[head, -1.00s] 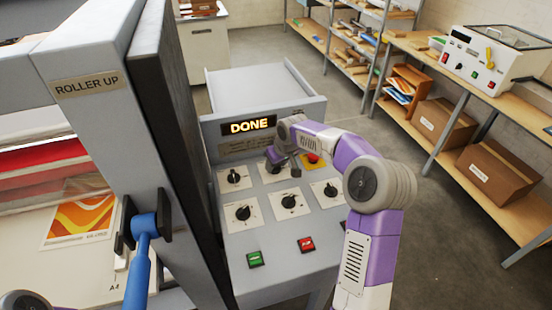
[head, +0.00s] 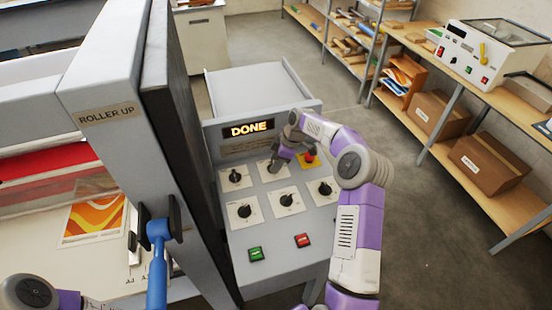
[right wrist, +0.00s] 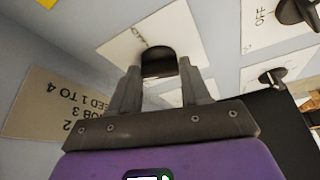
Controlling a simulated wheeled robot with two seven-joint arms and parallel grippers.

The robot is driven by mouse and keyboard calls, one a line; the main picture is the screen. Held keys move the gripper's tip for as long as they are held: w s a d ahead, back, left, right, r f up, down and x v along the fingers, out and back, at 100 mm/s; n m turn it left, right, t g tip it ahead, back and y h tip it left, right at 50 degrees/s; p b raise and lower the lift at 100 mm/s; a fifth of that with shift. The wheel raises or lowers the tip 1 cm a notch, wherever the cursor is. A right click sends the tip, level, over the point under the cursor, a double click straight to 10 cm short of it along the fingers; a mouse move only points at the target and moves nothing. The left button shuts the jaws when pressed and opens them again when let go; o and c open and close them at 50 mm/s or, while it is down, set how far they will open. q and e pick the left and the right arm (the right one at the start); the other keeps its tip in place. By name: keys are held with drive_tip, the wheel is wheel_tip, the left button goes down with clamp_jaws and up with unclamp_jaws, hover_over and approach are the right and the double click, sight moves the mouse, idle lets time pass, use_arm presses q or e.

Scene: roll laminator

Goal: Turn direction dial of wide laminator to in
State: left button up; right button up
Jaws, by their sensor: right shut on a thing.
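The wide laminator's grey control panel (head: 268,234) carries several black dials on white plates. My right gripper (head: 274,167) is at the middle dial of the top row and hides most of it in the head view. In the right wrist view, the right gripper's fingers (right wrist: 160,78) are shut on a dark dial knob (right wrist: 158,62) in front of its white plate (right wrist: 135,40). The plate's lettering is mostly hidden, so I cannot read the dial's setting. Part of my left arm shows at the lower left, but its gripper is out of view.
The lit display (head: 248,129) reads DONE. Beside the held dial are a left dial (head: 235,176) and a red button on yellow (head: 310,155). Lower are more dials, a green button (head: 256,254) and a red one (head: 303,240). A blue lever (head: 157,255) stands left.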

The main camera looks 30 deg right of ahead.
drive_tip(key=shift+w+d+n+g+y+p, duration=0.15)
drive_tip(key=shift+n+g+p, duration=0.25)
drive_tip(key=shift+n, duration=0.55)
drive_tip(key=shift+w+a+n+g+y+p, duration=0.15)
drive_tip(key=shift+n+g+p, duration=0.2)
drive_tip(key=shift+n, duration=0.6)
drive_tip(key=shift+s+d, duration=0.1)
drive_tip(key=o, duration=1.1)
drive_tip(key=shift+c, duration=0.2)
drive_tip(key=v, duration=0.7)
drive_tip(key=shift+r, duration=0.3)
drive_tip(key=shift+d, duration=0.1)
